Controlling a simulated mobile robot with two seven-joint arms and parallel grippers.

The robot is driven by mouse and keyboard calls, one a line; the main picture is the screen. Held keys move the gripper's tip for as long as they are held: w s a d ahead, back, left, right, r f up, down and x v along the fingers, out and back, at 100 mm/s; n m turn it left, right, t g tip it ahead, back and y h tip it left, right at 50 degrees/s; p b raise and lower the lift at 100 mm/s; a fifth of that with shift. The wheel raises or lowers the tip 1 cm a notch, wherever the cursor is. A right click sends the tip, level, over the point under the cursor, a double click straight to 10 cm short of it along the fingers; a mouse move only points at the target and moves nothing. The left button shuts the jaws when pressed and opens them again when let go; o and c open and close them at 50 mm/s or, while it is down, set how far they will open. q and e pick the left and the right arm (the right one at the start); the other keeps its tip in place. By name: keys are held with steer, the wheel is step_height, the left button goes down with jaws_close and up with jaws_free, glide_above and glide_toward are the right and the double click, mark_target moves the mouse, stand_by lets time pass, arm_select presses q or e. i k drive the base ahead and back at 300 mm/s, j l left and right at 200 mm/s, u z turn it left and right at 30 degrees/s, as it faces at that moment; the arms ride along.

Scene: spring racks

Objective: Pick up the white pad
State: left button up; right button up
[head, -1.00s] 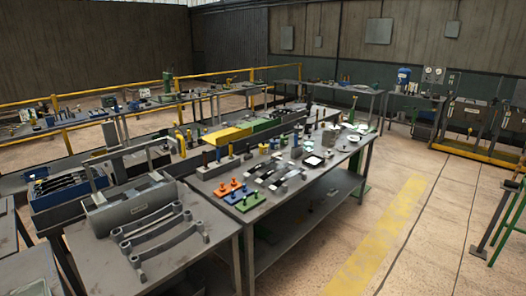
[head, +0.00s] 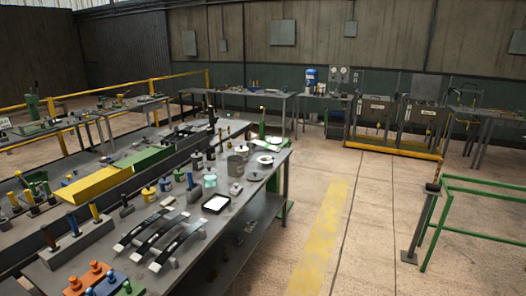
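The white pad (head: 216,203) is a small white square with a dark border. It lies flat on the grey workbench (head: 220,243), near the bench's right edge, in the head view. Dark and silver leaf-spring strips (head: 165,234) lie to its left and nearer to me. Neither of my grippers shows in the head view.
A jar (head: 210,181), a grey can (head: 235,166) and round discs (head: 265,159) stand beyond the pad. Orange, blue and green blocks (head: 105,284) sit at the near end. Open floor with a yellow stripe (head: 322,235) lies right of the bench. A green rail frame (head: 480,208) stands at right.

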mark_target(237, 190)
steer(key=i, duration=1.2)
steer(key=i+l+u, duration=0.1)
steer(key=i, duration=1.1)
steer(key=i+l+u, duration=0.2)
steer(key=i+u, duration=0.25)
steer(key=i, duration=0.15)
steer(key=i+l+u, duration=0.35)
steer(key=i+u, duration=0.15)
steer(key=i+l+u, duration=0.45)
steer(key=i+l, duration=0.05)
steer(key=l, duration=0.1)
